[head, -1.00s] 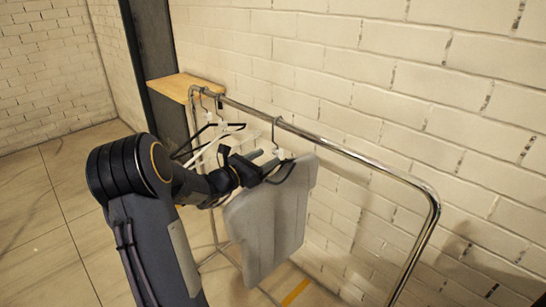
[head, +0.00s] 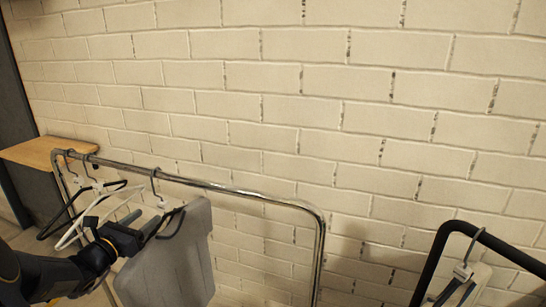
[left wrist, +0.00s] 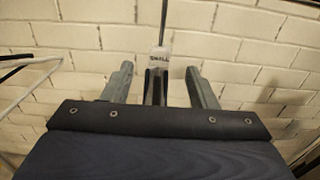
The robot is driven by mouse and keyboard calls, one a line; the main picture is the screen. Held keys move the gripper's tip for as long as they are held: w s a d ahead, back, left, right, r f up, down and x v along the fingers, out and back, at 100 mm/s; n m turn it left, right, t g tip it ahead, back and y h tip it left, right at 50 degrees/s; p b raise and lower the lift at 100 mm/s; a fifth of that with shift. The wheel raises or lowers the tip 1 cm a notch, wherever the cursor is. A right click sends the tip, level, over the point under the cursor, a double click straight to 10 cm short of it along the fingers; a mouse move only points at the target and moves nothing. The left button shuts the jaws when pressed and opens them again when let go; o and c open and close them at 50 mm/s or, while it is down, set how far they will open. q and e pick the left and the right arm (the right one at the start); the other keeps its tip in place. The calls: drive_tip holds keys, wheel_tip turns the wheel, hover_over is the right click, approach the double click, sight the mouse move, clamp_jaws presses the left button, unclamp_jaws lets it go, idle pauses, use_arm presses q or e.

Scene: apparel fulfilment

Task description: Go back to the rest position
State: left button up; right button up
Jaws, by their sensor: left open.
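My left gripper (head: 147,222) is at the lower left of the head view, open, beside the hanger of a grey garment (head: 175,262). The garment hangs by a hook from the chrome rail (head: 215,187). In the left wrist view the two fingers of the gripper (left wrist: 160,88) are spread. A white size tag (left wrist: 160,56) reading "SMALL" and a dark hanger part show between them; I cannot tell whether they touch. My right gripper is not in view.
Black and white empty hangers (head: 88,212) hang left of the garment. A wooden shelf (head: 45,151) is at far left. A black rack (head: 440,247) with a hanger and tag stands at lower right. A white brick wall (head: 300,90) is behind.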

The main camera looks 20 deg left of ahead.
use_arm(q)
drive_tip(key=s+d+r+m+g+h, duration=0.2)
drive_tip(key=s+d+m+g+h, duration=0.25)
drive_tip(key=d+m, duration=0.65)
drive_tip(key=s+d+r+m+g+h, duration=0.3)
drive_tip(key=s+d+m, duration=0.35)
drive_tip(key=d, duration=0.85)
drive_tip(key=s+d+f+m+g+y, duration=0.1)
drive_tip(key=s+f+m+g+y, duration=0.1)
drive_tip(key=s+f+m, duration=0.2)
drive_tip(key=s+d+f+m+g+y, duration=0.2)
drive_tip(key=s+f+m, duration=0.3)
drive_tip(key=s+m, duration=0.6)
drive_tip(key=shift+s+m+g+y, duration=0.3)
drive_tip(key=shift+m+g+y, duration=0.15)
drive_tip(key=shift+y, duration=0.2)
